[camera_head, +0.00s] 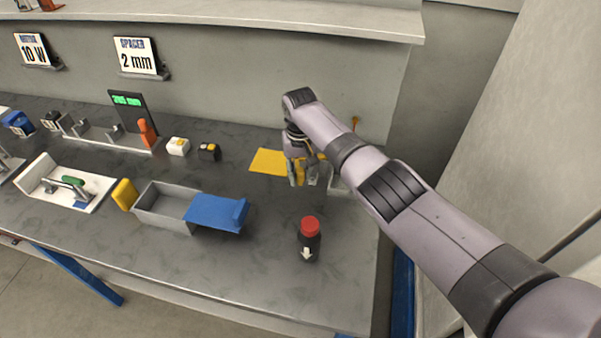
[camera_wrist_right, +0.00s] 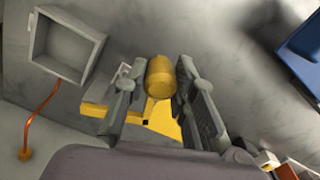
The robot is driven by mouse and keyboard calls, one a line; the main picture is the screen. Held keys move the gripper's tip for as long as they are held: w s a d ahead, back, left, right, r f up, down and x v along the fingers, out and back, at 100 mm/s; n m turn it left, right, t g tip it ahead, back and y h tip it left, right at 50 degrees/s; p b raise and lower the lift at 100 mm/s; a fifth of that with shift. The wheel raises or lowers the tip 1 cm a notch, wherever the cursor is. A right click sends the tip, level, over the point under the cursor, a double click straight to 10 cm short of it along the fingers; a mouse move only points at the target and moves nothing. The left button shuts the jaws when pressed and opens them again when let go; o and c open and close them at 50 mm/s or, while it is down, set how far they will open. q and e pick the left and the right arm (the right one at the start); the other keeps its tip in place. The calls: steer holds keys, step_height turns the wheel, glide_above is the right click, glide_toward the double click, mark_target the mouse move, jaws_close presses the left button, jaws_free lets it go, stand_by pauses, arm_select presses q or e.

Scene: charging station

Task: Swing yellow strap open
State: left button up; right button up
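My right gripper (camera_head: 304,182) is low over the bench at the back right, beside a flat yellow patch (camera_head: 268,162). In the right wrist view its two fingers (camera_wrist_right: 160,92) stand apart, with a rounded yellow piece (camera_wrist_right: 160,77) showing between their tips. I cannot tell whether they touch it. More yellow lies behind the fingers (camera_wrist_right: 164,118). Which yellow part is the strap is unclear; my gripper and arm hide part of this area in the head view. My left gripper is not in view.
A grey open box (camera_wrist_right: 65,48) and an orange cable (camera_wrist_right: 40,115) are close to the right gripper. A red-capped dark bottle (camera_head: 309,240) stands in front. A grey bin (camera_head: 165,205) with yellow and blue flaps is left. Bare bench lies between.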

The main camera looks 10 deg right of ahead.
steer(key=o, duration=0.4)
step_height(320, 180, up, 12)
stand_by(0.7)
